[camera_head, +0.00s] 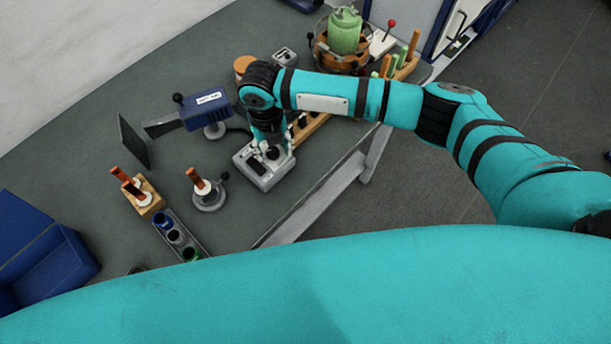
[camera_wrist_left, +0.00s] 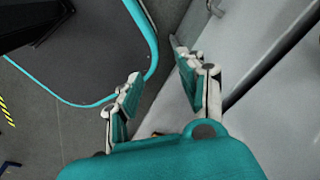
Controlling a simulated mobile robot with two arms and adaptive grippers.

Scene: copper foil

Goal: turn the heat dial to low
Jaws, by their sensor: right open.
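A light grey control box (camera_head: 262,180) with a dark display stands near the table's front edge in the head view. A black round knob (camera_head: 272,153), seemingly the heat dial, is on its top, partly covered by my right gripper. My right gripper (camera_head: 270,149) points down over the box with its fingers apart, close around or just above the knob. I cannot tell whether it touches, and the dial's marks are too small to read. My left gripper (camera_wrist_left: 158,62) is open and empty in the left wrist view, and it is not in the head view.
On the table (camera_head: 75,165), a blue heat tool (camera_head: 205,107) stands behind the box. A round stand with an orange-handled tool (camera_head: 209,192) and a tray of jars (camera_head: 180,236) are to the left. A green canister (camera_head: 344,31) and a wooden rack (camera_head: 402,62) are at the back right.

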